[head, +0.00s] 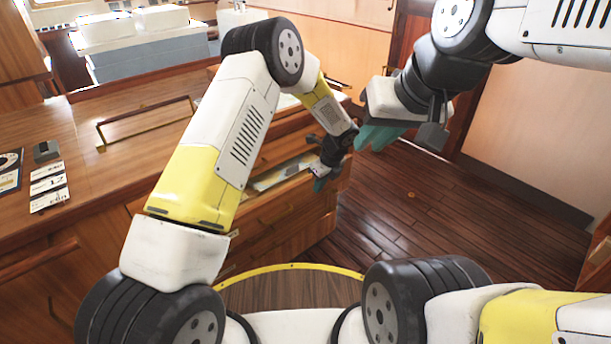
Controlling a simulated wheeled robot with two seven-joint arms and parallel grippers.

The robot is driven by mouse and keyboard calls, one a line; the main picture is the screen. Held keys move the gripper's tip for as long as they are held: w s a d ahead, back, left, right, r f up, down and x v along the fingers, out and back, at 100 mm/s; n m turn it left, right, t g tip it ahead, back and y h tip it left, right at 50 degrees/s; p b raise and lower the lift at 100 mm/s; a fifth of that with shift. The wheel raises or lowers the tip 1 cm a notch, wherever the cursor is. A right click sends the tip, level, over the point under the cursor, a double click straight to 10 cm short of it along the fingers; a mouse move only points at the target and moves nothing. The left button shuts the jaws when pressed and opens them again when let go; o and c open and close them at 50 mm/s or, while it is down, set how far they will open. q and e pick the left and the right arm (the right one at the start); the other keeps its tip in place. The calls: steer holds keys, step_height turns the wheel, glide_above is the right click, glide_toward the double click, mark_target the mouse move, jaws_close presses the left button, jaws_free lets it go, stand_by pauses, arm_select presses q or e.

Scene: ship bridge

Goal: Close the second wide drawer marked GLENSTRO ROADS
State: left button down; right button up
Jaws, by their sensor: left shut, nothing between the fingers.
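A wide wooden drawer (290,190) in the chart cabinet stands partly open, with pale papers (275,174) showing inside it. My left arm crosses in front of the cabinet and hides part of the drawer. My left gripper (322,182) is shut and empty, at the right end of the drawer front. No marking is readable on the drawers. My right gripper (381,136) hangs above the floor, right of the cabinet and apart from it. Its teal fingers are seen at an angle that hides whether they are parted.
The wooden cabinet top (100,165) has a brass-coloured rail (145,122), a small dark block (46,151) and white cards (48,187) on it. Other drawer fronts lie below the open drawer. The plank floor (420,215) right of the cabinet is clear.

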arm_select(q)
steer(key=shift+t, duration=0.6)
steer(key=shift+w+a+f, duration=0.4)
steer(key=shift+w+f, duration=0.7)
steer(key=shift+f, duration=0.3)
steer(key=shift+w+a+f, duration=0.45)
steer(key=shift+w+f, duration=0.65)
steer(key=shift+f, duration=0.35)
steer(key=shift+w+a+f, duration=0.4)
steer(key=shift+w+f, duration=0.7)
steer(key=shift+f, duration=0.3)
steer(key=w+a, duration=0.4)
steer(key=w, duration=0.1)
steer(key=w+a, duration=0.1)
steer(key=w, duration=0.2)
steer(key=shift+a, duration=0.4)
steer(key=shift+s, duration=0.1)
